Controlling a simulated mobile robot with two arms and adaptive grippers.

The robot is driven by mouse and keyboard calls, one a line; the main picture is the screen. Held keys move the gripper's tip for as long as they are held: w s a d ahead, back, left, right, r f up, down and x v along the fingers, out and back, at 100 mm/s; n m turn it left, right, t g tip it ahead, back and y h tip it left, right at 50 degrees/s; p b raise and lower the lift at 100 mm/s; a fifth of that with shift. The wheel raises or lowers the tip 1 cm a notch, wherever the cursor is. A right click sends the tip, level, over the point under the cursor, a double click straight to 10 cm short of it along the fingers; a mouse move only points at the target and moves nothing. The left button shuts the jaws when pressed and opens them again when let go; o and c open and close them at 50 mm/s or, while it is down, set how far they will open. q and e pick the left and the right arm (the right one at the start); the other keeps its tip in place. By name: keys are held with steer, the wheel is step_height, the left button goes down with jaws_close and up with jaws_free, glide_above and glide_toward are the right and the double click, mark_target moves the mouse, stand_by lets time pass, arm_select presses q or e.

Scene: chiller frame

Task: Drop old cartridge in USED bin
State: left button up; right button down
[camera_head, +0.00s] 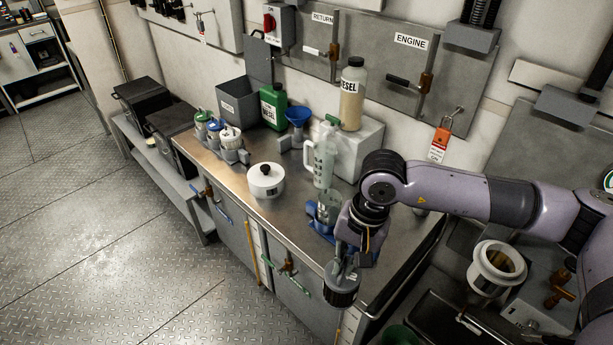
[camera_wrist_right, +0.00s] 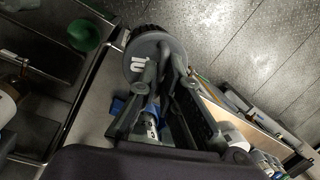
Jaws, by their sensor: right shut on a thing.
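My right gripper (camera_head: 345,262) is shut on a dark round cartridge (camera_head: 341,291), which hangs below the fingers by the front edge of the steel bench (camera_head: 285,222). In the right wrist view the cartridge (camera_wrist_right: 153,52) is grey with a dark ribbed rim and a white mark, at the tips of the right gripper's fingers (camera_wrist_right: 160,82). A grey open-topped bin (camera_head: 240,104) with a small label stands at the back left of the bench. I cannot read its label for certain. My left gripper is not in view.
An open white housing (camera_head: 497,268) is at right. The floor at left is clear.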

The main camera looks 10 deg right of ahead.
steer(key=s+d+f+n+g, duration=0.1)
steer(key=s+d+f+n, duration=0.1)
steer(key=s+f+n, duration=0.5)
step_height(320, 180, down, 3)
steer(key=shift+s+d+f, duration=0.1)
steer(key=shift+s+d, duration=0.2)
steer(key=shift+s, duration=0.8)
